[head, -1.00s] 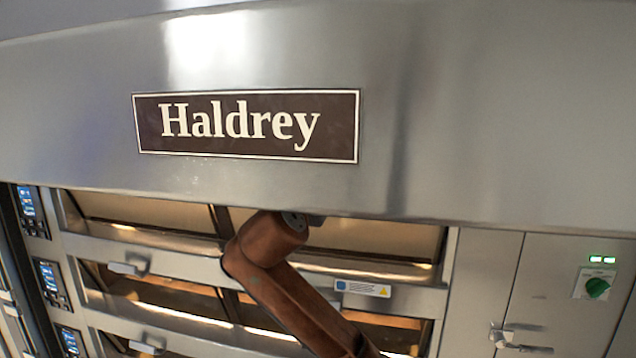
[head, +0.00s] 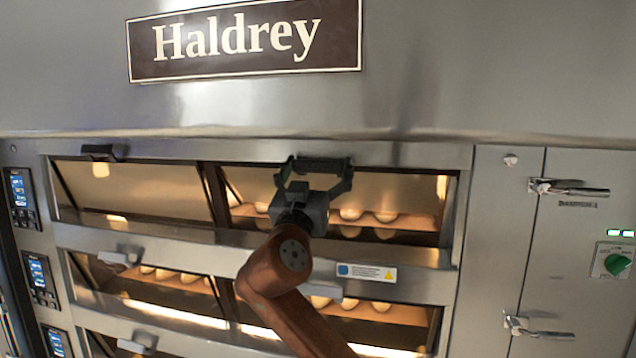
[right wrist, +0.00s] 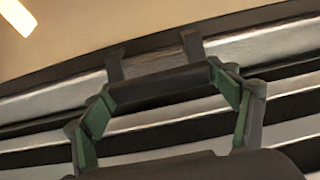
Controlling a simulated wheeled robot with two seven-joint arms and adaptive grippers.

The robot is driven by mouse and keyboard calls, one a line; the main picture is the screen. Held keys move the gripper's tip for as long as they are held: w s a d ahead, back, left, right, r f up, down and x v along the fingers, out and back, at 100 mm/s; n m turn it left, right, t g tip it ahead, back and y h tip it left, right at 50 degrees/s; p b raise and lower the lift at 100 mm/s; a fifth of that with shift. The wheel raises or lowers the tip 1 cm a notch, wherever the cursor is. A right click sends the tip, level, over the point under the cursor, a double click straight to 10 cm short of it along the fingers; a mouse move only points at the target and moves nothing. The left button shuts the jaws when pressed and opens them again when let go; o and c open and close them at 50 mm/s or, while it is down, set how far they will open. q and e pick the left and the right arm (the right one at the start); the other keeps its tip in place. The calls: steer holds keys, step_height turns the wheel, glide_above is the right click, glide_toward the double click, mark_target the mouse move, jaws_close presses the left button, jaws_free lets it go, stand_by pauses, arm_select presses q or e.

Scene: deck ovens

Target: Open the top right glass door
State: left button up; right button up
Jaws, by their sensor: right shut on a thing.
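The top right glass door (head: 405,185) is in the upper deck of the oven, right of the centre post, with several loaves visible behind it. I cannot tell whether it stands slightly ajar. Its dark bar handle (head: 322,164) is at the top edge of the door. My right gripper (head: 318,176) is at this handle, its fingers spread wide and shut on the bar, one towards each end. In the right wrist view the handle (right wrist: 160,86) lies between the green finger pads, with two mounts behind it. My left gripper is not in view.
The top left door (head: 135,188) has its own handle (head: 100,152). Lower decks with loaves and a warning label (head: 367,272) lie below. Control panels (head: 22,198) are at the left.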

steer(key=shift+f+t+h+b, duration=0.3)
steer(key=shift+f+t+b, duration=0.3)
steer(key=shift+t+b, duration=0.7)
steer(key=shift+b, duration=0.3)
